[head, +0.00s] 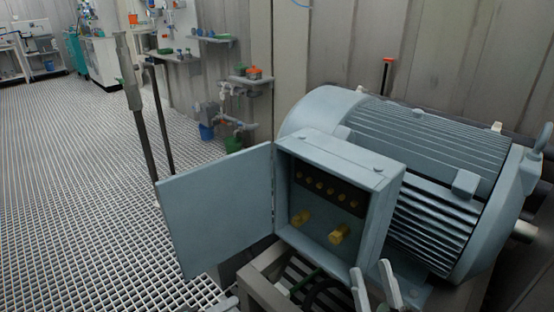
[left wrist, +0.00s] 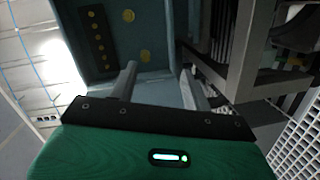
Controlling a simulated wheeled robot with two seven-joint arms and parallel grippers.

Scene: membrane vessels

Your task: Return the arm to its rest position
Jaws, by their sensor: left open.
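My left gripper (left wrist: 162,78) shows in the left wrist view with its two grey fingers apart and nothing between them. The open terminal box (left wrist: 115,50) lies beyond its fingertips, with no contact visible. In the head view only a small grey piece, apparently of my left gripper (head: 226,304), shows at the bottom edge, left of the stand; the rest is cut off. My right gripper (head: 373,270) appears at the bottom edge, right of centre, fingers apart and empty, in front of the box's lower right corner. Its hand is out of view.
The blue-grey motor (head: 425,140) carries the terminal box (head: 385,185), whose door (head: 215,210) swings out to the left. A metal stand (head: 262,285) is below. Upright poles (head: 135,100) stand behind the door. The grating floor (head: 70,190) at left is clear.

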